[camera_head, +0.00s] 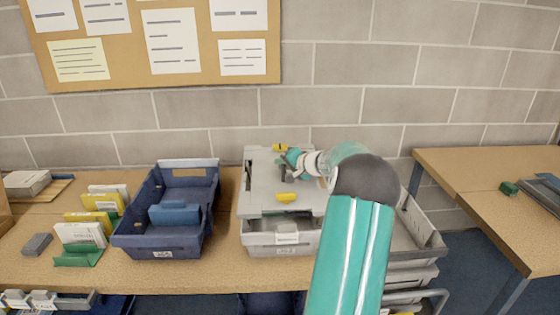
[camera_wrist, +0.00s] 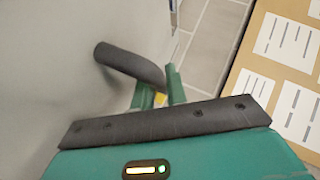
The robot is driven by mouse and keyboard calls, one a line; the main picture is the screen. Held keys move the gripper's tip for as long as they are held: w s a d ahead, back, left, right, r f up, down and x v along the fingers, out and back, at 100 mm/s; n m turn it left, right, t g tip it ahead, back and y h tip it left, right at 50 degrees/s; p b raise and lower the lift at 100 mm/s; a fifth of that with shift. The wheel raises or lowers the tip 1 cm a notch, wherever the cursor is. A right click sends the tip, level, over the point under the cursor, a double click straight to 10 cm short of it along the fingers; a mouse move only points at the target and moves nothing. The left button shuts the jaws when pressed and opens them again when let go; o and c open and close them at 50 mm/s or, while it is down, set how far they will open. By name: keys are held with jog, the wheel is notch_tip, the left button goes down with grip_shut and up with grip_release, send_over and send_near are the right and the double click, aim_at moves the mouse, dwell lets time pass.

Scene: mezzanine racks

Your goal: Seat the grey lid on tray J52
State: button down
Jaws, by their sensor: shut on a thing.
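The grey lid (camera_head: 262,190) lies over a grey tray (camera_head: 262,240) on the bench, with yellow clips (camera_head: 286,197) at its front and back edges. The tray's front label is too small to read. My gripper (camera_head: 287,161) is at the lid's upper middle, shut on its dark handle, partly hidden by my wrist. In the wrist view the dark curved handle (camera_wrist: 128,62) runs to my green fingers (camera_wrist: 160,93), and the lid's grey surface (camera_wrist: 45,70) fills the left side.
A blue tray (camera_head: 130,242) with a blue block inside stands to the left, near cards and small boxes (camera_head: 80,235). A grey open bin (camera_head: 425,240) is right of the tray, partly behind my arm. A brick wall with a notice board (camera_head: 190,75) stands close behind.

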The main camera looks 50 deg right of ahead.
aim_at(303, 185)
jog(key=shift+f, duration=2.2)
jog(key=shift+w+a+f, duration=0.1)
jog(key=shift+f, duration=0.55)
jog(key=c, duration=1.7)
grip_release()
jog(key=shift+v, duration=5.5)
